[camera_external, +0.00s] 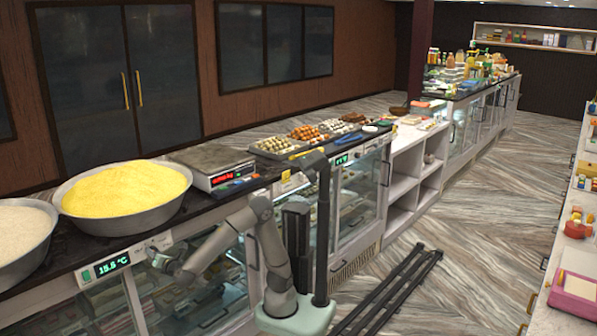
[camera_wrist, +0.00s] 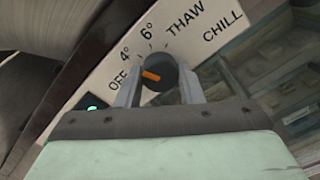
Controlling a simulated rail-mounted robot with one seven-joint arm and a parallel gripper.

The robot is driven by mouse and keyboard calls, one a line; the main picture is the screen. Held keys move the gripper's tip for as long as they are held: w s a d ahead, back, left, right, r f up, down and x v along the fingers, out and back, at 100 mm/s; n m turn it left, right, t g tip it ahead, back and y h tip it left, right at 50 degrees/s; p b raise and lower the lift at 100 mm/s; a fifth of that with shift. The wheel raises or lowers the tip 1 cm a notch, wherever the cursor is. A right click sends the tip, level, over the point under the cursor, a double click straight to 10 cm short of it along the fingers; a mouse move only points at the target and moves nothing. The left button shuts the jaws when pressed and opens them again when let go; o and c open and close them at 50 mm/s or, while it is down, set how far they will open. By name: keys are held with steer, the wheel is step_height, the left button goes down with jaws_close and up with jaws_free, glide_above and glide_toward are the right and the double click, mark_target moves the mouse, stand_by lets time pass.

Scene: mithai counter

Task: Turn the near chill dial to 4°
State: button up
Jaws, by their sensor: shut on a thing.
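The near chill dial (camera_wrist: 163,72) is a dark round knob with an orange pointer, in the upper middle of the wrist view. Its white panel (camera_wrist: 215,45) reads OFF, 4°, 6°, THAW and CHILL. The pointer faces left, roughly between OFF and 4°; I cannot tell exactly which mark it meets. My gripper (camera_wrist: 157,88) is shut on the dial, one finger on each side. In the external view my gripper (camera_external: 160,261) is at the near counter's front panel, beside the green display (camera_external: 113,264) reading about 15.5 °C. The dial is mostly hidden there.
A large pan of yellow sweet grains (camera_external: 125,188) and a scale (camera_external: 212,166) stand on the counter above. Glass cases (camera_external: 190,300) lie below the panel. A second display (camera_external: 342,160) is farther along. The floor aisle is open on the right.

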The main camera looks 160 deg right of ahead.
stand_by(0.4)
steer(key=o, duration=1)
steer(key=b+v, duration=0.1)
steer(key=v, duration=1.6)
steer(key=shift+a, duration=0.2)
